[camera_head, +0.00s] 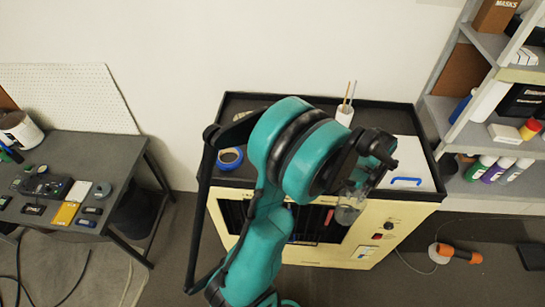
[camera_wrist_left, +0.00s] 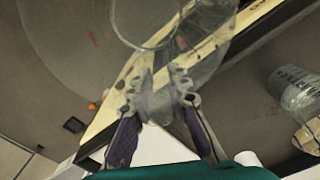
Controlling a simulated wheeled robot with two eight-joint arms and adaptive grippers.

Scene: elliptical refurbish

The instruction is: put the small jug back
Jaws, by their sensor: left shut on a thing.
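The small jug (camera_head: 347,213) is clear and see-through. My left gripper (camera_head: 365,172) is shut on it and holds it by the front edge of the cream cabinet, right of its middle. In the left wrist view the jug's round rim and clear wall (camera_wrist_left: 208,62) show beyond the fingers of my left gripper (camera_wrist_left: 160,98). Its lower outline is hard to make out against the cabinet front. My right gripper is not in view.
The cabinet's black-rimmed top (camera_head: 262,103) holds a blue tape roll (camera_head: 230,158), a white cup with sticks (camera_head: 345,115), a white sheet (camera_head: 408,155) and a blue handle-like item (camera_head: 406,181). A shelf unit (camera_head: 500,200) stands right, a cluttered dark table (camera_head: 95,150) left.

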